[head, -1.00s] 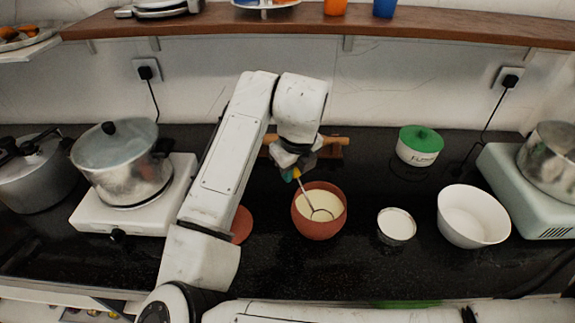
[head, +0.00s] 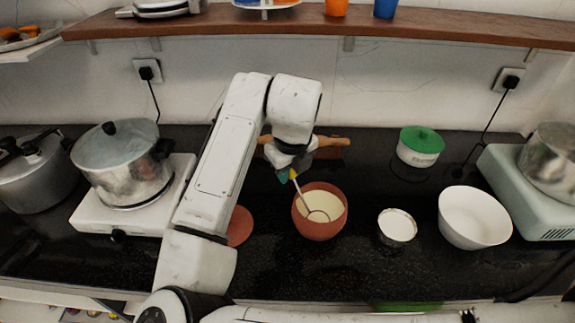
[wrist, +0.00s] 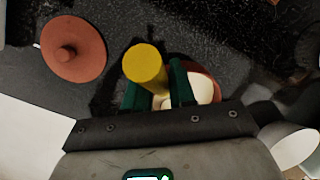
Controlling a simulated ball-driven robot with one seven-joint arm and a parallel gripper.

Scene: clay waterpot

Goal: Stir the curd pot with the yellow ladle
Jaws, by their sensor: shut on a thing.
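A round clay pot (head: 322,226) stands on the black counter and holds pale cream curd (head: 326,205). My gripper (head: 288,174) is above the pot's left rim, shut on the yellow handle of the ladle (head: 299,188). The ladle slants down to the right and its round bowl sits in the curd. In the wrist view the yellow handle end (wrist: 146,64) stands between my green fingers (wrist: 157,84). The pot (wrist: 212,80) shows partly behind the right finger there.
The clay lid (head: 240,226) lies left of the pot, partly behind my arm. A small bowl of white stuff (head: 397,227), a white bowl (head: 474,217) and a green-lidded container (head: 420,146) stand to the right. A wooden piece (head: 330,142) lies behind. A steel pot on a stove (head: 122,165) is left.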

